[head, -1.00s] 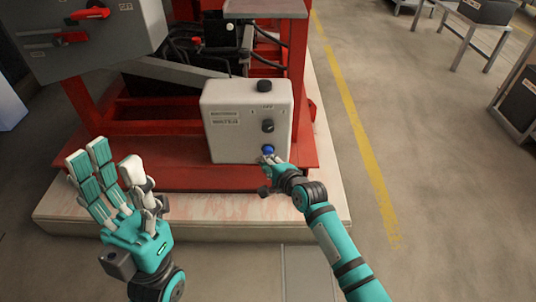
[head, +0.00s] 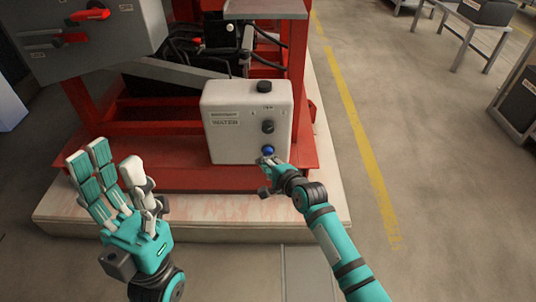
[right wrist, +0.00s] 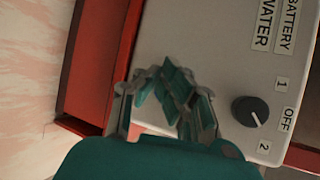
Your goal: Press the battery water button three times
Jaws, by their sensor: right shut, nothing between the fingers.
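The white battery water box (head: 235,135) stands on the red frame in the head view. My left gripper (head: 118,185) is open and empty, raised left of the box.
A black knob (head: 267,126) sits just above the button, and it also shows in the right wrist view (right wrist: 250,111). A grey panel with red handles (head: 90,14) is at upper left.

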